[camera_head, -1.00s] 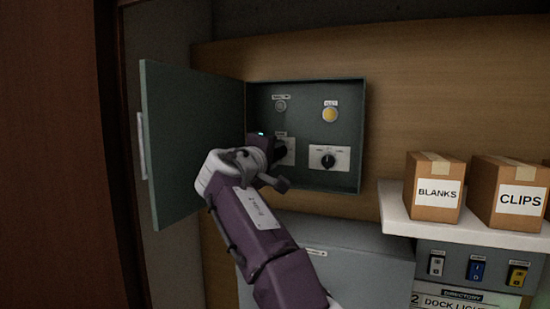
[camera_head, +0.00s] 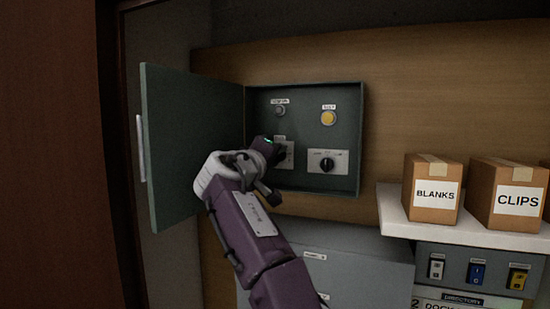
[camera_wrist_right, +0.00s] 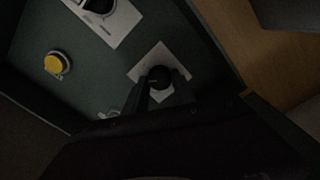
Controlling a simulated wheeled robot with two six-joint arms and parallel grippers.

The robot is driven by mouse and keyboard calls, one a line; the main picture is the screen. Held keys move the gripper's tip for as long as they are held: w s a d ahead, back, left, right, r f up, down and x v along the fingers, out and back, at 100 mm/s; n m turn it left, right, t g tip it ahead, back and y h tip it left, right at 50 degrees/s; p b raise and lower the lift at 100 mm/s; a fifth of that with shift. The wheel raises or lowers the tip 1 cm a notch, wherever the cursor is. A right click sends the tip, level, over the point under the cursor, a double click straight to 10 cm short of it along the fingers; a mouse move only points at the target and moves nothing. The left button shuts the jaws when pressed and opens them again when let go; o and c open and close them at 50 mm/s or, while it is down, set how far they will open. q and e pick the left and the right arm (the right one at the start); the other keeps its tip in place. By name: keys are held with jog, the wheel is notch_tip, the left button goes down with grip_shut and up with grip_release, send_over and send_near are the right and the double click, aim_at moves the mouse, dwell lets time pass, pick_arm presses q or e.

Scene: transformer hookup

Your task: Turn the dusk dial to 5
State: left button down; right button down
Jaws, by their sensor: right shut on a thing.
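My right gripper (camera_head: 274,150) is inside the open panel box, at the left dial. In the right wrist view the two fingers (camera_wrist_right: 160,92) are shut on a round black dial knob (camera_wrist_right: 160,75). The knob sits on a white plate (camera_wrist_right: 143,66); in the head view this plate (camera_head: 290,155) is partly hidden by the gripper. A second black dial (camera_head: 327,164) on a white plate is to its right. The lettering on both plates is too small to read, so I cannot tell which is the dusk dial. My left gripper is not in view.
The green box door (camera_head: 190,145) stands open on the left. A yellow button (camera_head: 328,118) and a small round fitting (camera_head: 280,111) are above the dials.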

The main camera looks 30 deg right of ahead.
jog(key=shift+w+f, duration=0.1)
jog(key=shift+f, duration=0.25)
jog(key=c, duration=1)
grip_release()
jog(key=shift+r, duration=0.1)
jog(key=shift+c, duration=0.2)
jog(key=shift+a+r, duration=0.1)
jog(key=shift+a, duration=0.05)
jog(key=shift+s+a, duration=0.2)
jog(key=shift+s, duration=0.1)
jog(key=b+v, duration=0.3)
jog(key=v, duration=0.5)
jog(key=shift+s+a, duration=0.2)
jog(key=shift+a, duration=0.05)
jog(key=shift+d, duration=0.1)
